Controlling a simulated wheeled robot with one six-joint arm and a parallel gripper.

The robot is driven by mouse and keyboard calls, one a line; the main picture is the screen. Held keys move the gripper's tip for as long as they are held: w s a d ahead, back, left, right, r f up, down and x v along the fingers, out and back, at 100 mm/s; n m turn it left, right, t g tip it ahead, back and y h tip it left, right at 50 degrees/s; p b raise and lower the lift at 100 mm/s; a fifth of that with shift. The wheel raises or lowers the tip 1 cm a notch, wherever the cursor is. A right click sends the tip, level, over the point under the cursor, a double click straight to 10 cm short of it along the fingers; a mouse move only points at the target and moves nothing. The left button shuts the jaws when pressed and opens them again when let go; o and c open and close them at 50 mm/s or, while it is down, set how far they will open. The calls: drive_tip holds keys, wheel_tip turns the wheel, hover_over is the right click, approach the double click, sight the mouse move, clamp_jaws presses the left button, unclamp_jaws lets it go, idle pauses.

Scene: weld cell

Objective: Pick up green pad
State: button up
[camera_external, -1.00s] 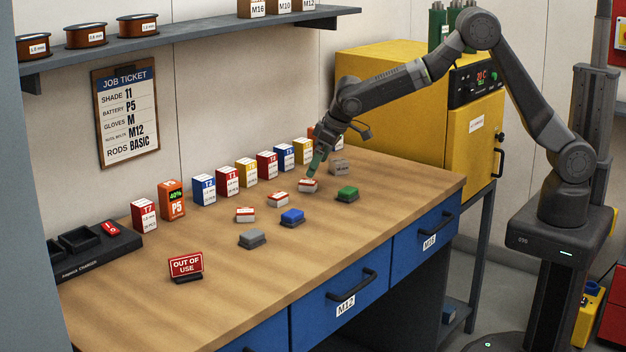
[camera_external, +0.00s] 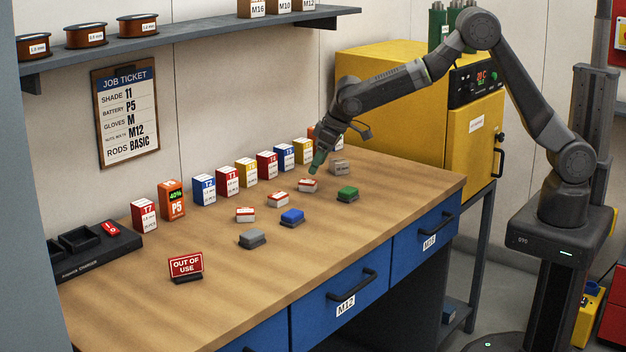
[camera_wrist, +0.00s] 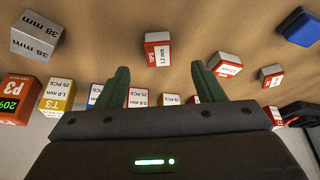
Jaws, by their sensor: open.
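The green pad (camera_external: 347,194) lies on the wooden bench near its front right edge in the external view. It is not visible in the wrist view. My gripper (camera_external: 317,167) is above the bench, up and to the left of the green pad in the picture, and apart from it. In the wrist view my gripper (camera_wrist: 163,86) shows two green fingers spread wide, with nothing held between them.
Small red-and-white boxes (camera_external: 308,185), a blue pad (camera_external: 292,216), a grey pad (camera_external: 252,239) and a grey block (camera_external: 339,167) surround the green pad. A row of coloured boxes (camera_external: 267,165) stands behind. The bench (camera_external: 400,190) is clear right of the pad.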

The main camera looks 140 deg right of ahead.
drive_tip(key=s+a+r+n+g+y+b, duration=0.2)
drive_tip(key=a+r+n+y, duration=0.2)
drive_tip(key=a+r+n, duration=0.75)
drive_tip(key=n+p, duration=0.1)
drive_tip(key=n, duration=0.2)
hover_over(348, 189)
drive_tip(key=s, duration=0.1)
drive_tip(key=f, duration=1.1)
drive_tip(key=shift+a+f, duration=0.25)
drive_tip(key=shift+a, duration=0.05)
drive_tip(key=shift+w+d+f+p, duration=0.1)
drive_tip(key=shift+w+f+p, duration=0.15)
drive_tip(key=shift+f, duration=0.7)
drive_tip(key=shift+w+d+f+p, duration=0.15)
drive_tip(key=shift+f+p, duration=0.15)
drive_tip(key=shift+f, duration=0.65)
drive_tip(key=shift+w+a+f+p, duration=0.1)
drive_tip(key=shift+w+f+p, duration=0.15)
drive_tip(key=shift+f, duration=0.7)
drive_tip(key=shift+c, duration=0.4)
drive_tip(key=c, duration=1)
